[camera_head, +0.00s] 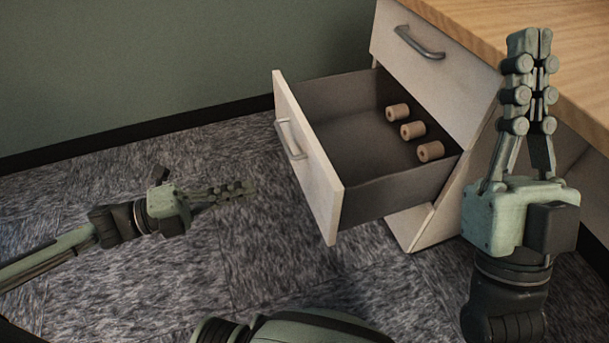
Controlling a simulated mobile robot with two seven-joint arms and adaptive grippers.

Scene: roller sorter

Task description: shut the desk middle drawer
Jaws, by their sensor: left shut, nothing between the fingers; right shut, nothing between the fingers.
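The desk middle drawer (310,160) is pulled well out of the desk, its white front facing left with a grey bar handle (290,139). Three small tan rollers (413,130) lie in a row inside it, toward the right side. My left gripper (250,187) is shut and empty, to the left of the drawer front and apart from it, pointing right. My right gripper (544,32) is shut and empty, raised at the right in front of the desk, pointing up in the picture.
The desk (545,35) has a wooden top, and a shut upper drawer (425,75) with a grey handle sits above the open one. A green wall (150,60) with a dark skirting stands behind. The grey carpet (240,250) left of the drawer is clear.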

